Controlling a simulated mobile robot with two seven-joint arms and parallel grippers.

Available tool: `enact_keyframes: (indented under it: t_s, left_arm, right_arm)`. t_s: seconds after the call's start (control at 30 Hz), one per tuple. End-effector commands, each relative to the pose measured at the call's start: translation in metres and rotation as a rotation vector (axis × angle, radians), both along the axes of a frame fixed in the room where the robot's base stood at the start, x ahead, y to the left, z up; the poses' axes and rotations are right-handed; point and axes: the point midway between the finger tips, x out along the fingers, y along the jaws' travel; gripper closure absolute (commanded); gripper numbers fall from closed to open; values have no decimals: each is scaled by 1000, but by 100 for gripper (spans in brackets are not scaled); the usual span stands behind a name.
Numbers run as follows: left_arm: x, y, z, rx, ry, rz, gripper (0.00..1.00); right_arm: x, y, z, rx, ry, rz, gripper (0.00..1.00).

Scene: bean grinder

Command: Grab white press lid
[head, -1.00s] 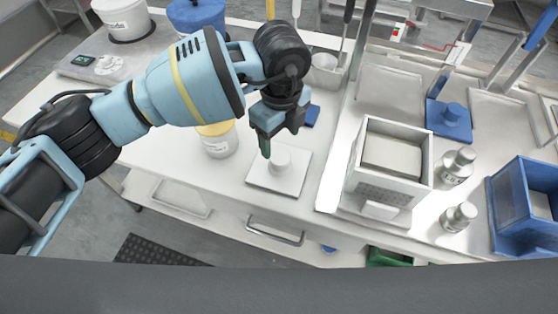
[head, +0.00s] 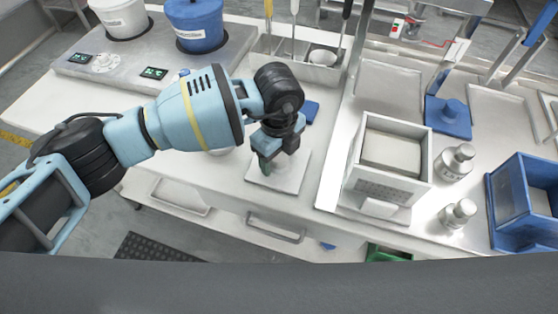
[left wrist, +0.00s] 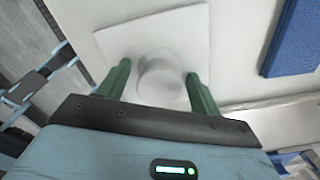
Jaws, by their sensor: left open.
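The white press lid (head: 287,183) is a flat square plate with a round knob, lying on the white worktop near its front edge. My left gripper (head: 277,162) is low over the plate, pointing down, and hides the knob in the head view. In the left wrist view, the open green fingers (left wrist: 158,70) stand on either side of the lid's knob (left wrist: 160,78), with a visible gap on each side. Whether the fingertips touch the plate I cannot tell. My right gripper is not in view.
A white box (head: 363,160) stands right of the lid, with metal canisters (head: 457,162) beside it. A blue lid (head: 452,115) and a blue box (head: 518,205) are further right. A utensil holder (head: 320,75) and a blue bucket (head: 196,22) stand behind.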

Motion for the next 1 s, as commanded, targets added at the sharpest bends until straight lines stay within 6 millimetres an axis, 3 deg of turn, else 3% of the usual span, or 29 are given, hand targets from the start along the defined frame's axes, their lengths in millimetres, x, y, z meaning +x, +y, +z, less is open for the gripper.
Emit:
enact_keyframes:
  t_s: [0.07, 0.47, 0.77, 1.0]
  left_arm:
    - [0, 0, 0, 0, 0, 0, 37]
    - [0, 0, 1, 0, 0, 0, 88]
    - [0, 0, 3, -1, -1, 0, 88]
    - [0, 0, 23, -1, -1, -1, 88]
  right_arm:
    - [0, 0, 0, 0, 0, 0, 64]
    - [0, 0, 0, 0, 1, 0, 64]
    - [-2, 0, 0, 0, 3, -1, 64]
    - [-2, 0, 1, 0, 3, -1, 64]
